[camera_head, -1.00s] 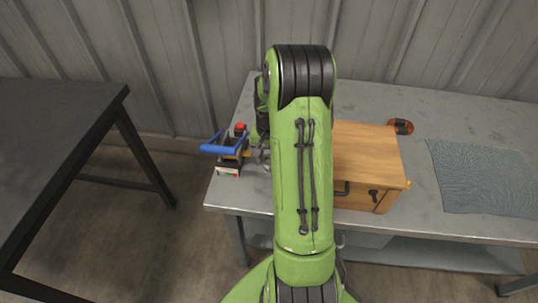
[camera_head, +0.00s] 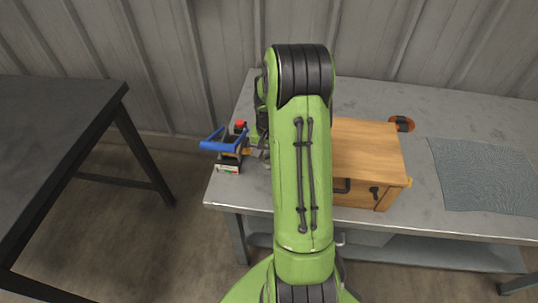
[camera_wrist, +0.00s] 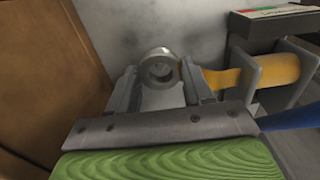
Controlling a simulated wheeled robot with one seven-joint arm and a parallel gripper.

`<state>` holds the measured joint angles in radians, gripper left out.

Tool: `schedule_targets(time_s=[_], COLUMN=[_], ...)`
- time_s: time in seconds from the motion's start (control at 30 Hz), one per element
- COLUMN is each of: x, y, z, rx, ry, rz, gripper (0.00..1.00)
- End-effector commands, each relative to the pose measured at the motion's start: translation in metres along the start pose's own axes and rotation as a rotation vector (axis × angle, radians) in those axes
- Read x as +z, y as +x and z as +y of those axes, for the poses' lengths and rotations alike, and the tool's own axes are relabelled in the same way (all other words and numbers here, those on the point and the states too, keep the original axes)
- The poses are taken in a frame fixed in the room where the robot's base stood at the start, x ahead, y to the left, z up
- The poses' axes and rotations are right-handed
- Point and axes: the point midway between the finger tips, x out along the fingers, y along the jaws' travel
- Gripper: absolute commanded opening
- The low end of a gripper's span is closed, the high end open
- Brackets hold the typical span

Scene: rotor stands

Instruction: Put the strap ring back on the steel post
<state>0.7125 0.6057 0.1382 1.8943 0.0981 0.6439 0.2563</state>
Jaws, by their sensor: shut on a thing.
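The strap ring (camera_wrist: 158,68) is a short hollow steel cylinder in the wrist view. It sits between the fingertips of my gripper (camera_wrist: 160,84), which is shut on it. An orange strap (camera_wrist: 222,78) runs right from the ring to a grey bracket (camera_wrist: 252,72). In the head view the strap (camera_head: 246,152) shows beside the device at the left end of the bench, and my arm covers most of the gripper. I cannot make out the steel post in either view, nor whether anything is inside the ring.
The device has a blue handle (camera_head: 222,143) and a red button (camera_head: 240,125). A wooden box (camera_head: 368,150) stands right of my arm. An orange-black object (camera_head: 401,124) and a grey mat (camera_head: 485,175) lie further right. A dark table (camera_head: 50,130) stands left across a gap.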

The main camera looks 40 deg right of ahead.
Motion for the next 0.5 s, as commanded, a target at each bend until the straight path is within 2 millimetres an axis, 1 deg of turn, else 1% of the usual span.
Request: schedule_targets(time_s=[0.23,0.5], x=[-0.0001,-0.0001], y=[0.0008,0.0093], z=[0.0,0.0], rx=[0.0,0.0], ry=[0.0,0.0], rz=[0.001,0.0], gripper=[0.23,0.23])
